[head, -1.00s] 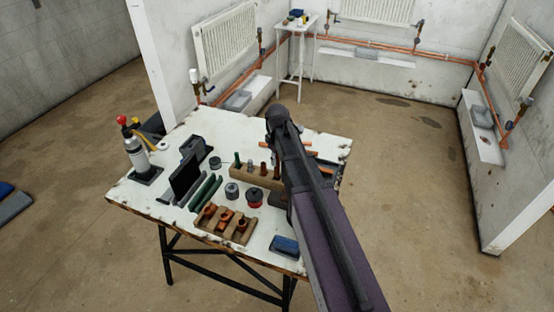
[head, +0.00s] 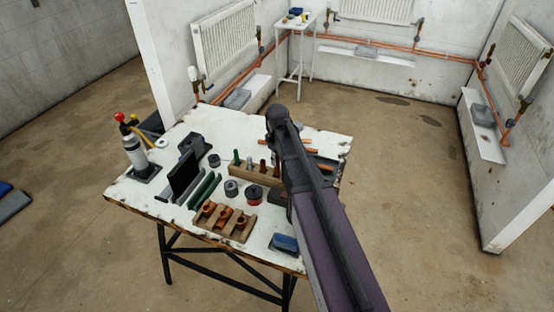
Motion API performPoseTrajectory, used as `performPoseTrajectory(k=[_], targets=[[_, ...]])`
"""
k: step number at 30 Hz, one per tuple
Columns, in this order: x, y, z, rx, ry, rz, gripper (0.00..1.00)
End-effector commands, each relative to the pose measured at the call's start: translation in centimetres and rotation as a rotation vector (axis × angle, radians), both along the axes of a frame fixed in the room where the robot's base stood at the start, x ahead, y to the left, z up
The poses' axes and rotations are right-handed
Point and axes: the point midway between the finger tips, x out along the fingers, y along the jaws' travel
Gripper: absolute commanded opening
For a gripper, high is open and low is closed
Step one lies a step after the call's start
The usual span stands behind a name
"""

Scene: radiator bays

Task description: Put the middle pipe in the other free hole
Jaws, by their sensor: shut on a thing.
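A wooden block (head: 240,172) stands on the white table, with a row of short upright pieces in it. From left they look green (head: 237,157), grey (head: 250,164), copper (head: 262,166) and reddish brown (head: 275,168). The right end of the block is hidden behind my arm. Copper pipes (head: 302,141) lie on the table beyond the block and are partly covered by my arm. I cannot tell which one is the middle pipe, and no free hole can be made out. My gripper is hidden behind my arm.
On the white table (head: 180,222) are a wooden holder (head: 212,227) with copper fittings, grey and red-banded round tins (head: 254,195), a blue item (head: 284,243), green bars (head: 205,189) and a torch bottle (head: 132,152). Radiators (head: 224,45) hang on the walls. The floor right of the table is clear.

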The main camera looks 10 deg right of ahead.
Motion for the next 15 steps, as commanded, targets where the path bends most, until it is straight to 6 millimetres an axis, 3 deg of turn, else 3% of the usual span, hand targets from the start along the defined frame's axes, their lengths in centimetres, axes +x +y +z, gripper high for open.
performPoseTrajectory(k=[15], targets=[[0.00, 0.01, -0.56, 0.000, 0.000, 0.000, 0.00]])
